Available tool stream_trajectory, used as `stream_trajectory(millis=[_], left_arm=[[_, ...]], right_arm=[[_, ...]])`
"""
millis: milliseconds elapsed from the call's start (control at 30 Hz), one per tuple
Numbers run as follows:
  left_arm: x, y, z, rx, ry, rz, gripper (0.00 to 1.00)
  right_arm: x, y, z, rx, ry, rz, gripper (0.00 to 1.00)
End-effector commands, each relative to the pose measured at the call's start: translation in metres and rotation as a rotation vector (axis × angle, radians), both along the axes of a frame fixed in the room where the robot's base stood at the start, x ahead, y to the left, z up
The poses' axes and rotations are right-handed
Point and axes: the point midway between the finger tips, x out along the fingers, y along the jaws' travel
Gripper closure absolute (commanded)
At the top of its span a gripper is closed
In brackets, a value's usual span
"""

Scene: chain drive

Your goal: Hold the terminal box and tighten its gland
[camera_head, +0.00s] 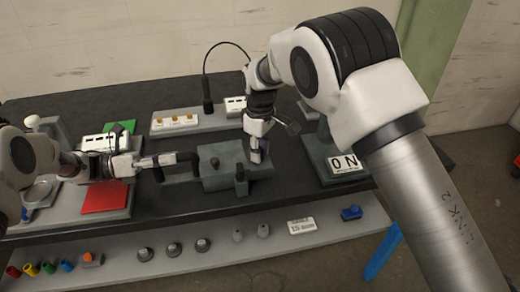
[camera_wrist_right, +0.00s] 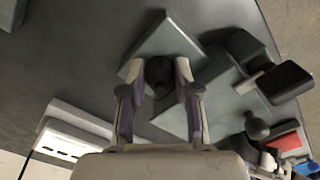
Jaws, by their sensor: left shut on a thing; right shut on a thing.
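The grey-green terminal box (camera_head: 222,180) rests on the dark table in the middle of the head view. It also shows in the right wrist view (camera_wrist_right: 212,88). My left gripper (camera_head: 188,158) reaches in from the left and is shut at the box's left side; the exact contact is hard to make out. My right gripper (camera_head: 258,153) comes down from above over the box's right part. In the right wrist view its fingers (camera_wrist_right: 161,85) are shut around a dark round piece, the gland (camera_wrist_right: 159,88), largely hidden between them.
A sign plate (camera_head: 345,163) on a grey-green block stands to the right. A light panel with yellow parts (camera_head: 175,121) lies behind. A red card (camera_head: 104,197) and a green card (camera_head: 119,128) lie left. Several domed parts and colored pieces line the front shelf (camera_head: 190,268).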

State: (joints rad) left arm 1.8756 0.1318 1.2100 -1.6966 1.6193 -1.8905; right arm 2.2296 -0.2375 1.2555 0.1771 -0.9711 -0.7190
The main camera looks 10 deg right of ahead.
Motion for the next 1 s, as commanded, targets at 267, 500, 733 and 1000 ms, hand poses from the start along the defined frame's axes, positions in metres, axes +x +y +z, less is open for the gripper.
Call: stream_trajectory(millis=[267,500,733,1000], left_arm=[[0.0003,-0.0003,-0.0017,0.002,0.004,0.003,1.00],[0.0002,-0.0002,-0.0018,0.002,0.004,0.002,1.00],[0.0001,-0.0002,-0.0020,0.002,0.005,0.002,1.00],[0.0001,0.0000,-0.0021,0.002,0.005,0.002,1.00]], right_arm=[[-0.0020,0.0011,-0.0013,-0.002,0.005,-0.260,1.00],[-0.0023,0.0016,-0.0012,-0.003,0.004,-0.488,1.00],[-0.0024,0.0023,-0.0011,-0.004,0.004,-0.707,1.00],[-0.0022,0.0031,-0.0010,-0.006,0.004,-0.963,1.00]])
